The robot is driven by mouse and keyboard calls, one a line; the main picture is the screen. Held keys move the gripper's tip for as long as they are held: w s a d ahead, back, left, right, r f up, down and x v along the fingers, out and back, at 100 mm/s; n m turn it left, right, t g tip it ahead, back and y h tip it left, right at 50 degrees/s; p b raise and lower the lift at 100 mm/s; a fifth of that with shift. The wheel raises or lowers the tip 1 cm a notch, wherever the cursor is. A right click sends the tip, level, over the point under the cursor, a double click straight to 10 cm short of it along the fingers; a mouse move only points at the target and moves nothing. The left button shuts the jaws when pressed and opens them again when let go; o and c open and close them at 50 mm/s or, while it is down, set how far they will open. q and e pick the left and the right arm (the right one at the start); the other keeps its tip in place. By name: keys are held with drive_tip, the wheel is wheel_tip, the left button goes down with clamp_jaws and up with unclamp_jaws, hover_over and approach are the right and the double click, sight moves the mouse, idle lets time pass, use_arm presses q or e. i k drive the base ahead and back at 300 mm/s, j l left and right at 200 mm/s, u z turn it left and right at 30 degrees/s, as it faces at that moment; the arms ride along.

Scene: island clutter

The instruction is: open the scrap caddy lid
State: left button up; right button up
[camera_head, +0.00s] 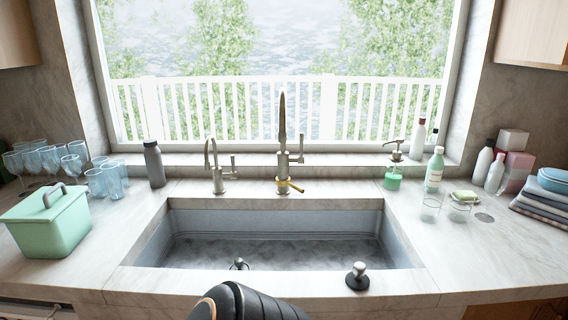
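The scrap caddy appears to be the mint green box (52,232) on the counter left of the sink. Its lid (40,205) looks shut, with a dark grey arched handle (54,194) standing up on top. The caddy stands upright near the front left edge of the counter. Neither of my grippers shows in the head view. A dark rounded part with a bronze-coloured end cuts into the bottom middle of the picture, and no fingers can be made out on it.
Several glasses (75,165) stand close behind the caddy, with a dark grey bottle (154,163) to their right. The sink (270,252) fills the middle, with faucets (283,150) behind it. Bottles and folded cloths (545,200) are at the right. Counter between caddy and sink is clear.

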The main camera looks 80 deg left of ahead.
sight(47, 202)
drive_tip(key=u, duration=4.05)
drive_tip(key=i+j, duration=0.1)
drive_tip(key=j, duration=0.2)
drive_tip(key=i+j, duration=0.1)
drive_tip(key=j, duration=0.2)
drive_tip(key=i+j+u, duration=0.1)
drive_tip(key=j, duration=0.2)
